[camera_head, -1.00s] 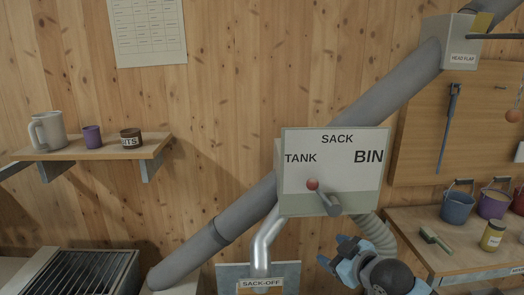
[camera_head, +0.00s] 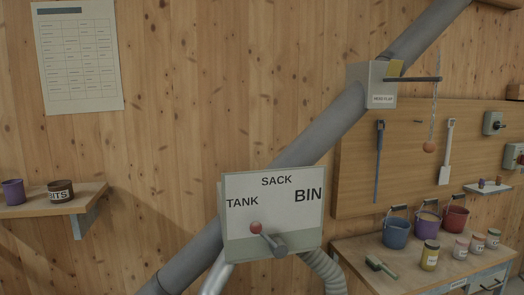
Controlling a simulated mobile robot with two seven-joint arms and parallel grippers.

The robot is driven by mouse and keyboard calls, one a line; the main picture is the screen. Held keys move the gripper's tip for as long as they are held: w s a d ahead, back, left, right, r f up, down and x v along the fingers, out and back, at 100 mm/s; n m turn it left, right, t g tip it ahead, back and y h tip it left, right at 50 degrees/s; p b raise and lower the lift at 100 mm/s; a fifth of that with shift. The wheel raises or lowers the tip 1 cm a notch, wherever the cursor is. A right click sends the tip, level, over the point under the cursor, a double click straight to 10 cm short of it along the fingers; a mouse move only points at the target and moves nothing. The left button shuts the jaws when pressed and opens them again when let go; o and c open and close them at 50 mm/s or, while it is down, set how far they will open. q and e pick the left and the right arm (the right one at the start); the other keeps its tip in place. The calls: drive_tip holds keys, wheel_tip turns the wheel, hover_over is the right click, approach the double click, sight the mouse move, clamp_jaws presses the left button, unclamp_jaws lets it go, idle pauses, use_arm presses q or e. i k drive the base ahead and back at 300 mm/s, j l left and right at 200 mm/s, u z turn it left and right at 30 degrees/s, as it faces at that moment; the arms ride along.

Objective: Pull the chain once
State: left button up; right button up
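A thin chain (camera_head: 433,115) hangs from the end of a dark horizontal arm (camera_head: 415,79) on the grey box labelled HEAD FLAP (camera_head: 371,88). An orange-brown ball (camera_head: 429,147) is at the chain's lower end, in front of the wooden tool board. Nothing touches the chain. Neither of my grippers shows in this view.
A selector box (camera_head: 273,210) marked TANK, SACK and BIN, with a red-knobbed lever, stands low in the middle. Grey pipes run diagonally behind it. A bench (camera_head: 375,258) with buckets and jars is at the right. A shelf (camera_head: 60,203) is at the left.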

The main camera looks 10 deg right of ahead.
sight(429, 146)
drive_tip(key=l+z, duration=0.1)
drive_tip(key=z, duration=1.35)
drive_tip(key=i+j, duration=0.05)
